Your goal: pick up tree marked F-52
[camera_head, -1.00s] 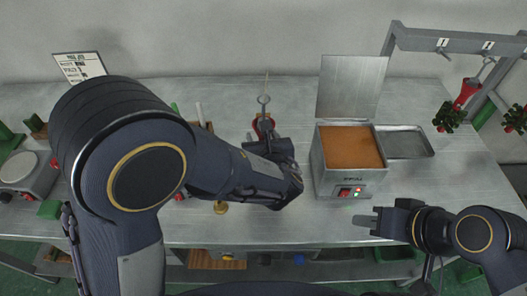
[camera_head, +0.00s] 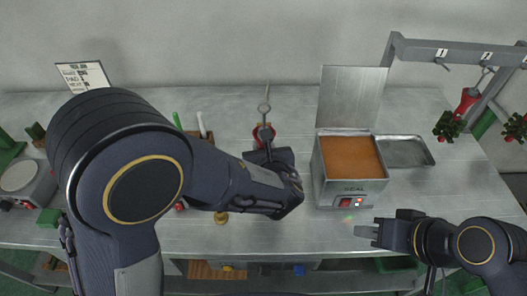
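A metal rod with a ring (camera_head: 264,107) stands up behind my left gripper, with a red part (camera_head: 257,139) around its lower end. A dark piece covers part of the red, and I cannot tell whether my gripper touches it. My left gripper (camera_head: 290,192) is over the middle of the table; its fingertips are hidden. Red and green trees hang at the right, one at the rack's near side (camera_head: 448,127) and one at the picture's edge (camera_head: 516,127). No F-52 mark is legible. My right gripper (camera_head: 367,233) points left at the table's front edge, with nothing visible in it.
A metal wax pot (camera_head: 350,190) with orange-brown wax and a raised lid (camera_head: 349,97) stands right of centre. A shallow metal tray (camera_head: 428,150) lies beside it. A numbered rack (camera_head: 450,48) stands at the right. A round-plated device (camera_head: 18,175) and a sign (camera_head: 84,75) are at left.

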